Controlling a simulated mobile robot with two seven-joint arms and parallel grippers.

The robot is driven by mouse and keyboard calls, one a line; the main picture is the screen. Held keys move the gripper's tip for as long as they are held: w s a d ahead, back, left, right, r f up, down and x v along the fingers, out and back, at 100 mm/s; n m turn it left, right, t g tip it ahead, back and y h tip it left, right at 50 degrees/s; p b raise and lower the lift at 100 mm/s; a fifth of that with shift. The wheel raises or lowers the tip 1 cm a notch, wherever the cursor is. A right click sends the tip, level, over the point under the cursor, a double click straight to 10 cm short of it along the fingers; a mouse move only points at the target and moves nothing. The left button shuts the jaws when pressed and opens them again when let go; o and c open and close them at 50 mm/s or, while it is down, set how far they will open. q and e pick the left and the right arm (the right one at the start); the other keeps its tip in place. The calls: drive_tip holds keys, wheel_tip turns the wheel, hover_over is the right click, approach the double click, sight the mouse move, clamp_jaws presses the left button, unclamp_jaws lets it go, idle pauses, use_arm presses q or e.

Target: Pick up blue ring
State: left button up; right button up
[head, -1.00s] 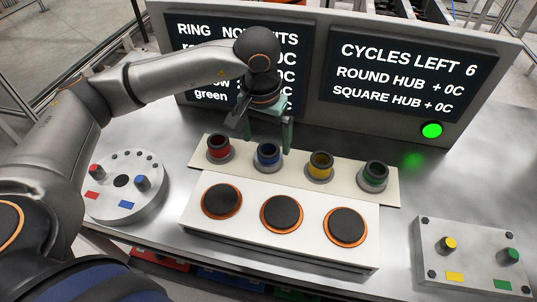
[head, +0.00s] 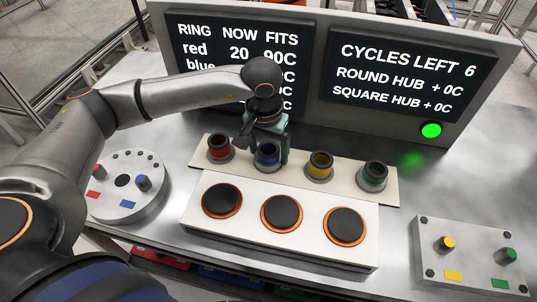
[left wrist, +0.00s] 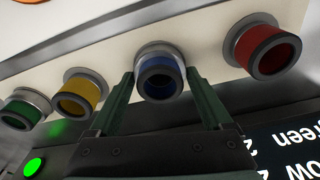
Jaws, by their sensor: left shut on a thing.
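The blue ring (head: 267,154) sits upright on its grey seat on the cream rack, second from the left in the head view. It also shows in the left wrist view (left wrist: 160,80), between my two green fingers. My left gripper (head: 266,148) is down at the blue ring and shut on it, one finger at each side. The ring still appears to be at its seat; I cannot tell whether it is lifted. My right gripper is not in view.
A red ring (head: 220,147) stands left of the blue one; a yellow ring (head: 320,164) and a green ring (head: 373,174) stand right. Three dark round pads (head: 281,214) lie in front. A round hub plate (head: 126,185) is at left, a square one (head: 471,258) at right. Display screens (head: 405,75) rise behind.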

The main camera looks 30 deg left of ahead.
use_arm(q)
clamp_jaws()
drive_tip(key=shift+r, duration=0.1)
drive_tip(key=shift+w+r, duration=0.1)
idle(0.3)
drive_tip(key=shift+r, duration=0.6)
drive_tip(key=s+d+r, duration=0.3)
drive_tip(key=s+r, duration=0.3)
drive_tip(key=r, duration=0.1)
drive_tip(key=s+d+r, duration=0.3)
drive_tip(key=s+r, duration=0.3)
drive_tip(key=r, duration=0.1)
drive_tip(key=shift+s+d+r, duration=0.25)
drive_tip(key=shift+d, duration=0.05)
